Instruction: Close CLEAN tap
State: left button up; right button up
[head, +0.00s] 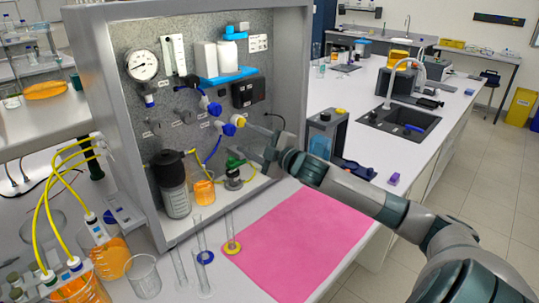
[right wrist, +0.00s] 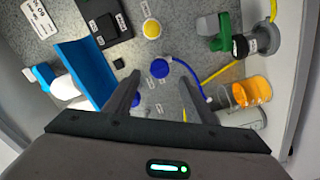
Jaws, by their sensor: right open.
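The grey panel carries blue taps, an upper one (head: 213,108) and a lower one (head: 228,129), with a yellow knob (head: 239,121) beside the lower one. Their small labels are too small to read, so I cannot tell which is the CLEAN tap. My right gripper (head: 258,140) is in front of the panel, just right of the yellow knob. In the right wrist view its two fingers (right wrist: 160,95) stand apart with nothing held. A round blue knob (right wrist: 162,69) and a yellow knob (right wrist: 152,29) show beyond them; contact is not visible. My left gripper is not in view.
A gauge (head: 142,65) and a blue shelf with white bottles (head: 205,58) are on the panel. Glass cylinders stand in front, beside a pink mat (head: 300,240).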

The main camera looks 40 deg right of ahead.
jog(key=s+b, duration=0.2)
jog(key=s, duration=0.6)
jog(key=shift+s+d+b, duration=0.15)
jog(key=shift+d+b, duration=0.15)
jog(key=shift+d, duration=0.05)
dwell(0.5)
